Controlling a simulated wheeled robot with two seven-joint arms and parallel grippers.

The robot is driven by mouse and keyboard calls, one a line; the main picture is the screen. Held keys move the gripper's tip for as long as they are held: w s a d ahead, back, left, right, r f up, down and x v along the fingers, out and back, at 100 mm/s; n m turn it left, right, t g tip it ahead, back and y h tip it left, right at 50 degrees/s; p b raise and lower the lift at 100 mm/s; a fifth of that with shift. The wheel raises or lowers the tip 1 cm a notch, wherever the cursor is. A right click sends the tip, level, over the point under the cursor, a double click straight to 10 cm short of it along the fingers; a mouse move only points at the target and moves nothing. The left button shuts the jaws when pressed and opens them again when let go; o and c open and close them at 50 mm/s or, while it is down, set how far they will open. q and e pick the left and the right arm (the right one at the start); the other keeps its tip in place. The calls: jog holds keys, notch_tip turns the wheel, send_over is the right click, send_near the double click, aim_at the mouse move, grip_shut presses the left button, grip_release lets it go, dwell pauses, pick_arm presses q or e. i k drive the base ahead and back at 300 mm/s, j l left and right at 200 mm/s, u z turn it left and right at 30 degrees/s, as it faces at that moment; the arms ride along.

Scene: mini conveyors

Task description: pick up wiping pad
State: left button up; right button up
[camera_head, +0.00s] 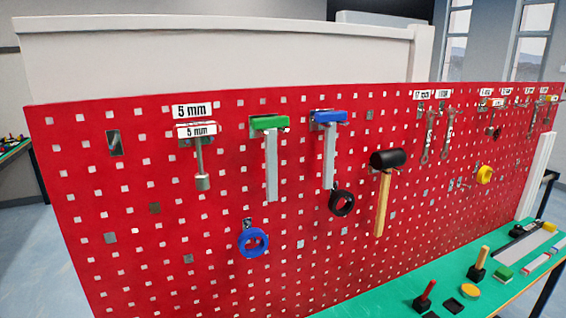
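No object in view can be told for certain as the wiping pad. On the green bench top (400,300) at the lower right are small items that are hard to make out. They include a flat round yellow piece (470,291), a small block with a green top (503,273), and a dark flat piece (452,305). Neither of my grippers shows in the head view.
A red pegboard (110,215) fills the middle, with a black mallet (388,160), a blue tape ring (254,242) and wrenches hung on it. A red-handled tool (426,296) and a wooden-handled tool (479,264) stand upright on the bench.

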aim_at(504, 275)
jog(key=z, duration=1.45)
